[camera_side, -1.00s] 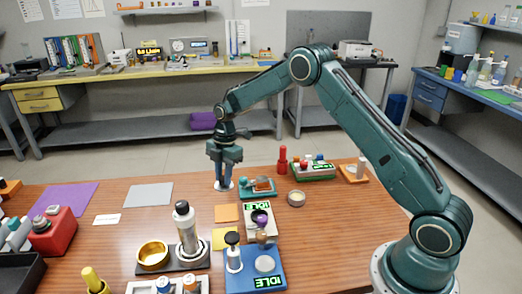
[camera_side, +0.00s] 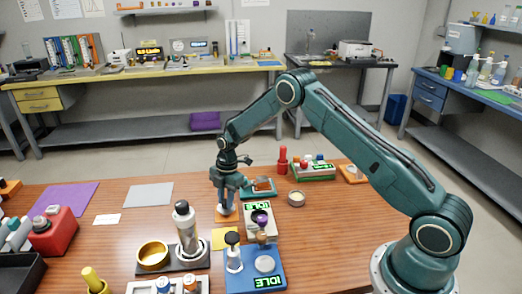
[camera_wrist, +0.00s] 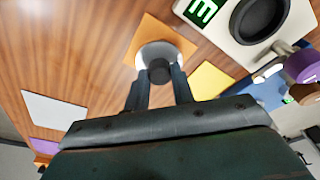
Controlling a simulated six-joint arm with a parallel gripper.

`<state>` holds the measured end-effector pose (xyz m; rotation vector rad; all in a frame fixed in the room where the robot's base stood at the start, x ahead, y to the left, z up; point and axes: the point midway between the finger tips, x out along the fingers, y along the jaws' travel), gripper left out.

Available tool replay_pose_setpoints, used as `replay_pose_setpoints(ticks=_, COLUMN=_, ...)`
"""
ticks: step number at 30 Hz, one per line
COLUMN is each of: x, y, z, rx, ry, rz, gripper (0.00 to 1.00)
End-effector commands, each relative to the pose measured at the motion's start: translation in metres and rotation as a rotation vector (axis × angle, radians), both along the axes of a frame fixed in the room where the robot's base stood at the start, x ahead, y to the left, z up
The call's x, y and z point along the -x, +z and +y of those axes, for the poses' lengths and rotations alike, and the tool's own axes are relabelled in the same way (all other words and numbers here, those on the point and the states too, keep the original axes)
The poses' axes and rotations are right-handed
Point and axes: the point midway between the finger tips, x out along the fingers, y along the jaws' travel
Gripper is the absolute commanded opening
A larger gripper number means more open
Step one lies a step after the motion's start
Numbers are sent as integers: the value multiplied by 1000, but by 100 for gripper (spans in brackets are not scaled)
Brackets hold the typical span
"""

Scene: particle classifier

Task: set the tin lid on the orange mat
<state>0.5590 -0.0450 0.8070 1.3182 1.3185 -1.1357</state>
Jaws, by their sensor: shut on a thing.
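The tin lid (camera_wrist: 148,53) is a pale silver disc with a dark knob (camera_wrist: 159,72). My gripper (camera_wrist: 159,82) is shut on the knob, its two fingers on either side of it. In the side view my gripper (camera_side: 225,205) points down over the orange mat (camera_side: 231,217). In the wrist view the lid lies within the outline of the orange mat (camera_wrist: 146,22), whose corners show around it. The lid is level and at or very close to the mat; I cannot tell whether they touch. The fingers hide part of the lid in the side view.
A yellow mat (camera_side: 224,240) lies just in front of the orange one. A pale device with an IDLE display (camera_side: 262,232) stands close on the right. A bottle (camera_side: 184,222) stands at front left. A grey mat (camera_side: 148,195) and open table lie to the left.

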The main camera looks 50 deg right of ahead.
Motion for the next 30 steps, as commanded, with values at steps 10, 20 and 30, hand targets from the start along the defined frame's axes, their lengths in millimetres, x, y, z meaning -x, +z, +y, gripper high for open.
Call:
replay_pose_setpoints(ticks=10, x=0, y=-12, z=0, rx=0, ry=1, rz=0, gripper=2)
replay_pose_setpoints(ticks=20, x=0, y=-15, z=0, rx=0, ry=1, rz=-1, gripper=38)
replay_pose_setpoints(ticks=30, x=0, y=-14, z=0, rx=0, ry=1, rz=0, gripper=46)
